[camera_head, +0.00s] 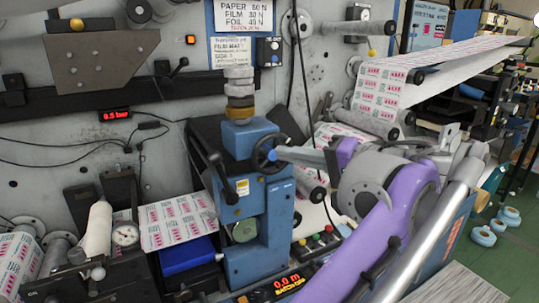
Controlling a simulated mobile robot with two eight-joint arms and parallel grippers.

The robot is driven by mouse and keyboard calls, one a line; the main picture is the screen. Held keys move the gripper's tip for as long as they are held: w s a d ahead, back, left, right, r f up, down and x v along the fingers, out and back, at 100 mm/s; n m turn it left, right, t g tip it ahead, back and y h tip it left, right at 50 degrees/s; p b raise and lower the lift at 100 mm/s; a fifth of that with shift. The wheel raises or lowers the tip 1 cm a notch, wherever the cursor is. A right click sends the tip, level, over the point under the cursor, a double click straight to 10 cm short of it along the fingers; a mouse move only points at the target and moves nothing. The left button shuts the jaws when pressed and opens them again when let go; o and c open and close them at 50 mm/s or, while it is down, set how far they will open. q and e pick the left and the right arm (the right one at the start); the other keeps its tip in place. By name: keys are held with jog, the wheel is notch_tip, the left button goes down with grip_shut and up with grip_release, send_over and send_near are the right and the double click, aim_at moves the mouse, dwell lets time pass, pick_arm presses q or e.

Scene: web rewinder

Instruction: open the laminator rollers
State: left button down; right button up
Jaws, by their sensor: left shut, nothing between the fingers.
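The blue laminator stand (255,200) is upright at mid-picture, with a grey and brown stack on top. A black lever (220,172) with ball knobs slants across its left face. My right gripper is not in view.
Printed web (180,220) runs in at the left, and more web (380,92) passes over rollers at the upper right. A red display (287,283) and coloured buttons sit below the stand.

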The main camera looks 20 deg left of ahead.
aim_at(223, 178)
pick_arm(q)
jog(key=a+f, duration=0.2)
jog(key=a, duration=0.9)
jog(key=shift+w+a+f+b, duration=0.2)
jog(key=shift+w+a+b, duration=0.1)
jog(key=shift+w+b, duration=0.05)
jog(key=shift+s, duration=0.1)
